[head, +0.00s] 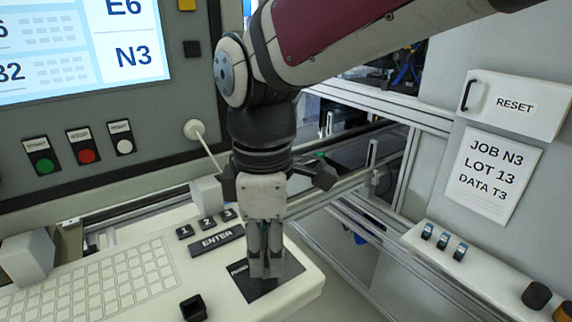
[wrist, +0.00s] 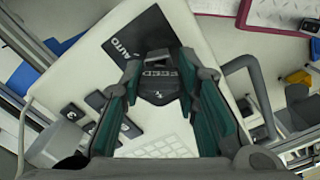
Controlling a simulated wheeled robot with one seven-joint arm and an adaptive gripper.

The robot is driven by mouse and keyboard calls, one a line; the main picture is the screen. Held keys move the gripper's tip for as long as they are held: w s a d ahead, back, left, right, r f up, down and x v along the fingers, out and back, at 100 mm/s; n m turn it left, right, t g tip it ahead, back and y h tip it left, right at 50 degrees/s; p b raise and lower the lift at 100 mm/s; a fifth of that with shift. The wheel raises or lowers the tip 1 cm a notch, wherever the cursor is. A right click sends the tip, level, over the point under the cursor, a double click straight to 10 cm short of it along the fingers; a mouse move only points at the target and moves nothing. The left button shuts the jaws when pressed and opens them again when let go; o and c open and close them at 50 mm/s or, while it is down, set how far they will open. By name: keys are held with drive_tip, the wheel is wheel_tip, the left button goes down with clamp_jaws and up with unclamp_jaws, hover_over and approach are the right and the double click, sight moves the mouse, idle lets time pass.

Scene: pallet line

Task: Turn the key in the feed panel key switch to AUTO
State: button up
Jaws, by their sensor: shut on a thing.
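My gripper (head: 267,268) points straight down at the right end of the sloped console in the head view. Its fingers stand over the dark key switch plate (head: 243,284) and hide the key there. In the wrist view my gripper (wrist: 160,68) is shut on a dark key (wrist: 161,82) with pale FEED lettering, between the two green-lined fingers. The word AUTO on the dark plate (wrist: 96,73) shows at the upper left of the fingers. I cannot tell which position the key points to.
The ENTER key (head: 217,240) and number keys lie just left of my gripper. A small black square block (head: 193,307) stands at the console's front. A white lever (head: 205,145) is behind my gripper. A shelf with knobs (head: 537,295) is at right.

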sight(266, 232)
drive_tip(key=shift+s+m+p, duration=0.1)
drive_tip(key=shift+m+p, duration=0.3)
drive_tip(key=shift+m, duration=0.3)
drive_tip(key=o, duration=1.7)
drive_tip(key=shift+r, duration=0.15)
drive_tip(key=shift+r+p, duration=1.75)
drive_tip(key=shift+r, duration=1.6)
